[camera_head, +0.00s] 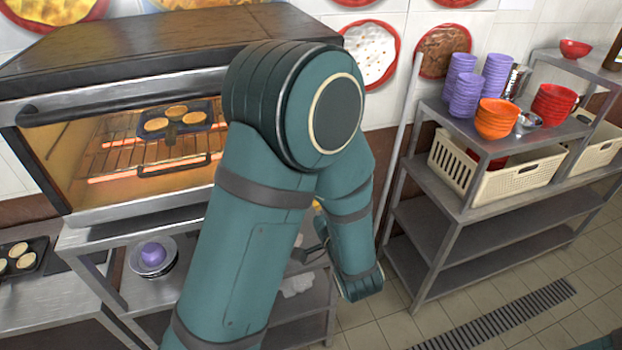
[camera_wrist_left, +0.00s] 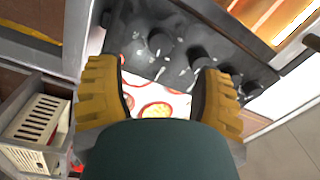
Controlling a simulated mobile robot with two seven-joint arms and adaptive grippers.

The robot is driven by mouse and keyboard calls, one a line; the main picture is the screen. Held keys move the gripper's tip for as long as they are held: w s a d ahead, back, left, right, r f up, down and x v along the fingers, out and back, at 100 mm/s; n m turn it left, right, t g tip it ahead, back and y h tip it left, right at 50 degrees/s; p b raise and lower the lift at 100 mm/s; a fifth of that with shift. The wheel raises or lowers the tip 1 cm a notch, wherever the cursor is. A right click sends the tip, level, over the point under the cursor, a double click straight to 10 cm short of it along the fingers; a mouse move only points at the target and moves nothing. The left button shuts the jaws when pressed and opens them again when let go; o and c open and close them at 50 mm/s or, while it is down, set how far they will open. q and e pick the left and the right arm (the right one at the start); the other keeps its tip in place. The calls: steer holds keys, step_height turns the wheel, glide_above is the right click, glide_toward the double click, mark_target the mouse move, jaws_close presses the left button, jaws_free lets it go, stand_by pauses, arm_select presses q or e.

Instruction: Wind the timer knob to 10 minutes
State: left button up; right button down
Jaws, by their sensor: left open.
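The oven's dark control panel (camera_wrist_left: 180,30) runs diagonally across the wrist view with several black knobs and pale markings. One knob (camera_wrist_left: 160,43) lies between the fingers toward the left one, and another knob (camera_wrist_left: 199,57) is close to the right fingertip. I cannot tell which is the timer knob, nor read its setting. My left gripper (camera_wrist_left: 165,78) has its yellow-padded fingers spread wide, with nothing held; contact with the panel is not clear. In the head view my arm hides the panel and nearly all of that gripper. My right gripper is not in view.
A purple bowl (camera_head: 153,255) on plates sits on the shelf below. At right, a metal shelf (camera_head: 480,215) holds stacked bowls and cream baskets (camera_head: 520,178). Tiled floor lies in front.

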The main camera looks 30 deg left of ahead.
arm_select(q)
steer(key=shift+v, duration=2.1)
steer(key=w+d+f+n+g+h+b, duration=0.1)
steer(key=w+d+f+h+b, duration=0.3)
steer(key=f, duration=0.7)
steer(key=s+f+n+g+h+b, duration=0.15)
steer(key=f+h, duration=0.35)
steer(key=f, duration=0.6)
steer(key=s+d+f+n+g+h+b, duration=0.2)
steer(key=s+d+f+g+h+b, duration=0.1)
steer(key=f, duration=0.6)
steer(key=s+d+f+n+g+h+b, duration=0.1)
steer(key=s+d+f+g+h+b, duration=0.2)
steer(key=f, duration=0.6)
steer(key=s+d+g+h, duration=0.1)
steer(key=s+d+h, duration=0.1)
steer(key=s+h, duration=0.1)
steer(key=shift+s+d+f+n, duration=0.35)
steer(key=shift+s, duration=0.55)
steer(key=shift+g, duration=0.25)
steer(key=c, duration=0.4)
steer(key=shift+o, duration=0.2)
steer(key=shift+a, duration=0.1)
